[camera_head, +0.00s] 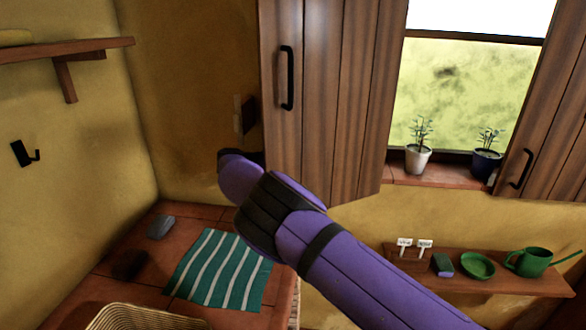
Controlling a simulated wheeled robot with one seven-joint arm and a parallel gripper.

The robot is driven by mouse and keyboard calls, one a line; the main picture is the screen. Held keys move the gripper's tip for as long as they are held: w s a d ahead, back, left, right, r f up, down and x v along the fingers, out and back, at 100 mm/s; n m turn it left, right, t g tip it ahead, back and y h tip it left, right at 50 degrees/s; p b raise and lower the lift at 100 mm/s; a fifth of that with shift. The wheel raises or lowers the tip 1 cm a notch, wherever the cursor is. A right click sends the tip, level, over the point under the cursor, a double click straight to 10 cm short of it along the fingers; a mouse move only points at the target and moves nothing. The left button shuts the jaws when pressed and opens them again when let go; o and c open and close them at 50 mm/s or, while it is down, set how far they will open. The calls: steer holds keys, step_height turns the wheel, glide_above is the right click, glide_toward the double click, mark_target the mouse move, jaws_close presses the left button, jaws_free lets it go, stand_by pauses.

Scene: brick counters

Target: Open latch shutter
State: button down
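The left wooden shutter (345,95) stands swung away from the window, with a black vertical bar handle (287,78) near its left edge. The right wooden shutter (558,125) also stands off the window opening and has a black handle (521,169). My purple arm reaches from the lower right to the left shutter's lower left edge. My gripper (241,154) is at its far end, mostly hidden by my own wrist; only a dark part shows, and its fingers cannot be made out. A dark fitting (245,114) is on the wall just above it, its kind unclear.
Potted plants (418,158) stand on the windowsill. A shelf (480,272) below holds a green bowl (478,265) and a watering can (533,261). A striped cloth (220,270), grey block (160,227) and basket (150,318) are on the counter. A wall shelf (90,47) juts out upper left.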

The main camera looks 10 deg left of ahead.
steer(key=shift+w+d, duration=0.15)
steer(key=shift+w, duration=0.05)
stand_by(0.3)
steer(key=c, duration=1.2)
jaws_free()
steer(key=shift+d, duration=0.1)
steer(key=shift+s, duration=0.1)
